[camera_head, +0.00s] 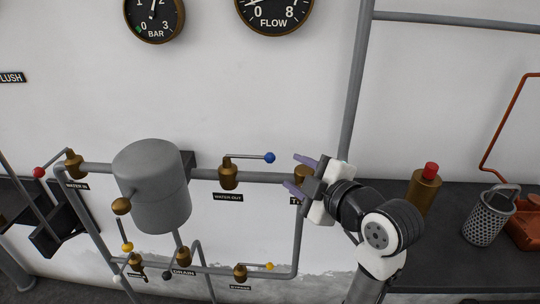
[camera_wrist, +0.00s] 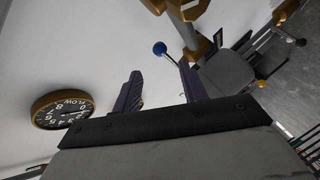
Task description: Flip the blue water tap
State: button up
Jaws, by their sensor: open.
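The blue water tap is a brass valve (camera_head: 228,174) on the grey pipe, above a WATER OUT label. Its thin lever lies about level, pointing right to a blue ball knob (camera_head: 269,158). In the wrist view the blue knob (camera_wrist: 160,48) shows ahead, between the lines of the two fingers and apart from them. My gripper (camera_head: 297,174) is just right of the knob, with purple fingers pointing left; it is open and empty. It also shows in the wrist view (camera_wrist: 161,80). My gripper partly hides another brass valve and its label behind it.
A grey tank (camera_head: 153,185) stands left of the tap. Red (camera_head: 39,172) and yellow (camera_head: 269,266) knobbed taps sit on other pipes. A vertical pipe (camera_head: 355,90) rises behind my gripper. A brass bottle (camera_head: 424,192) and perforated can (camera_head: 489,220) stand on the right bench.

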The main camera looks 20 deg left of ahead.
aim_at(273, 159)
jog(key=p+x, duration=0.1)
jog(key=x, duration=0.9)
jog(key=shift+w+a+p, duration=0.2)
jog(key=shift+a+p, duration=0.15)
jog(key=shift+p, duration=0.05)
grip_shut()
